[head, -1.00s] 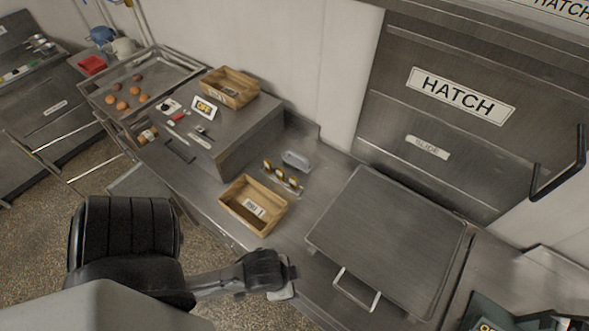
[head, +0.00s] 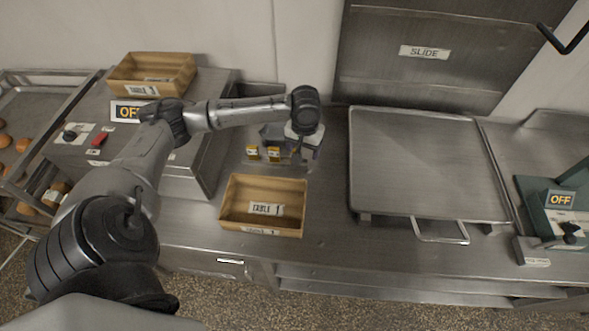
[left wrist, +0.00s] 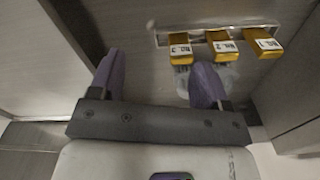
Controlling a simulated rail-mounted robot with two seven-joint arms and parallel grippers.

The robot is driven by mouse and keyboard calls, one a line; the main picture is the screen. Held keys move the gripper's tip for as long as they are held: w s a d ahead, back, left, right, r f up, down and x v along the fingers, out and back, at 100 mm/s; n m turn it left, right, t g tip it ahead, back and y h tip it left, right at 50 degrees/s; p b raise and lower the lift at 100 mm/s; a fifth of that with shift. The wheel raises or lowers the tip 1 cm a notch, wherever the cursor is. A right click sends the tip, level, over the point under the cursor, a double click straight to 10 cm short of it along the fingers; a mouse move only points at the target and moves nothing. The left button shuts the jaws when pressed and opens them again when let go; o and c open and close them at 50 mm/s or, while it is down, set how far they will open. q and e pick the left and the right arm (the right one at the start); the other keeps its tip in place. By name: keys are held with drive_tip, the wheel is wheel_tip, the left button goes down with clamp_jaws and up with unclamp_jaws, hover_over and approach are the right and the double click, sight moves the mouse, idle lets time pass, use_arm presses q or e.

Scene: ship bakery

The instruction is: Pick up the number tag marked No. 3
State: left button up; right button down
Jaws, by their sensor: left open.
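The rack (left wrist: 215,35) holds three yellow number tags in a row in the left wrist view. The tag nearest my gripper (left wrist: 180,48) appears to read No. 3, though the print is blurred. The middle tag (left wrist: 222,45) and the far right tag (left wrist: 267,46) have small labels too. My left gripper (left wrist: 155,65) is open and empty; its right finger is close to the nearest tag. In the head view my left gripper (head: 303,150) is over the counter at the right end of the rack. Two tags (head: 252,152) show there; the No. 3 tag is not clear.
A wooden box (head: 262,228) marked Table 1 stands in front of the rack. Another wooden box (head: 152,76) sits on the raised steel unit at left. A steel lid with a handle (head: 430,165) lies to the right. A grey object (head: 270,131) is behind the rack.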

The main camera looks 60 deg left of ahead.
sight(295, 150)
use_arm(q)
drive_tip(key=a+n, duration=0.1)
drive_tip(key=a, duration=0.1)
drive_tip(key=a+r+n+b, duration=0.1)
drive_tip(key=a, duration=0.1)
drive_tip(key=a+n+b, duration=0.1)
drive_tip(key=a, duration=0.1)
drive_tip(key=shift+w+r, duration=0.35)
drive_tip(key=shift+w, duration=0.05)
wheel_tip(295, 150, down, 6)
drive_tip(key=shift+f+b, duration=0.15)
drive_tip(key=shift+b, duration=0.35)
drive_tip(key=shift+f, duration=0.7)
wheel_tip(295, 150, down, 5)
drive_tip(key=shift+b, duration=0.45)
drive_tip(key=c, duration=1)
use_arm(e)
wheel_tip(295, 150, down, 5)
drive_tip(key=shift+w, duration=0.1)
